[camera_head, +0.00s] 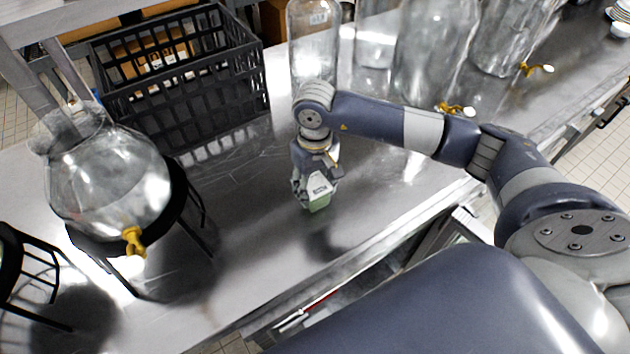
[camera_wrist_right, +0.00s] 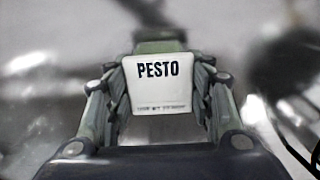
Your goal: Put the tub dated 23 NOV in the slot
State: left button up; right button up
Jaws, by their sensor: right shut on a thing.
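My right gripper (camera_head: 312,190) is shut on a small green tub (camera_head: 318,204) with a white label, just over the steel counter in the head view. I cannot tell whether the tub touches the counter. In the right wrist view the tub's white label (camera_wrist_right: 163,85) reads PESTO, between the two fingers of the gripper (camera_wrist_right: 160,95). A line of small print under it is too blurred to read, so its date does not show clearly. I cannot make out the slot in these views. My left gripper is not in view.
A black slatted crate (camera_head: 222,110) stands at the back left. A glass dispenser (camera_head: 110,180) with a brass tap sits on a black stand at the left. Tall glass jars (camera_head: 432,50) line the back. The steel counter (camera_head: 260,250) is bare around the gripper.

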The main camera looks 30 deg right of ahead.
jog(key=shift+f+b, duration=0.3)
jog(key=shift+f, duration=0.1)
jog(key=o, duration=1.3)
jog(key=shift+r, duration=0.1)
